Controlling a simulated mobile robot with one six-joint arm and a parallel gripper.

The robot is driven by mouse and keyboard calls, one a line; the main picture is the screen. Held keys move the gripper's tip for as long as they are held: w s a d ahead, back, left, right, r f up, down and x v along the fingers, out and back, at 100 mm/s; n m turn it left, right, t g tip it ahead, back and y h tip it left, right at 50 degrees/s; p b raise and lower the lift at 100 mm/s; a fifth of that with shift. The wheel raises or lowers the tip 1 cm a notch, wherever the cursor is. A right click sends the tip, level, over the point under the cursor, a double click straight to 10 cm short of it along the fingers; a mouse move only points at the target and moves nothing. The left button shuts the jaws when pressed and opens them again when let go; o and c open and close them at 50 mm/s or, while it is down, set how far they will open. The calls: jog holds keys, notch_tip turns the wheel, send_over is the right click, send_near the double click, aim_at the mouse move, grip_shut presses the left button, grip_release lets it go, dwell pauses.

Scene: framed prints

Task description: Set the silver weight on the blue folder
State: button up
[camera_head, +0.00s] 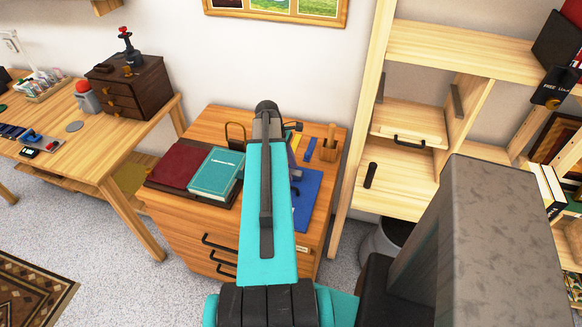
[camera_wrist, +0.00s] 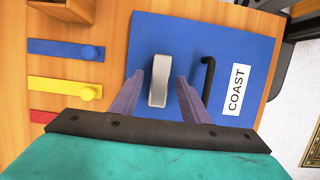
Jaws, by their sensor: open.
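The blue folder (camera_wrist: 225,45) lies flat on the wooden cabinet top, with a white label reading COAST; part of it shows right of my arm in the head view (camera_head: 306,198). The silver weight (camera_wrist: 158,82), a rounded upright-looking block, is over the folder's left part in the wrist view and appears to rest on it. My gripper (camera_wrist: 160,76) is open, with one purple finger on each side of the weight and a visible gap on both sides. In the head view my arm hides the weight and most of the gripper.
A black curved handle (camera_wrist: 208,75) lies on the folder right of the fingers. Blue (camera_wrist: 65,49), yellow (camera_wrist: 65,90) and red strips lie left of it. A teal book (camera_head: 216,173), a dark red book (camera_head: 185,165) and a wooden pen holder (camera_head: 328,148) share the cabinet top.

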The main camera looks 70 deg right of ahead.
jog(key=shift+r, duration=0.2)
jog(key=b+v, duration=0.2)
jog(key=v, duration=1)
jog(key=shift+f, duration=0.1)
dwell(0.8)
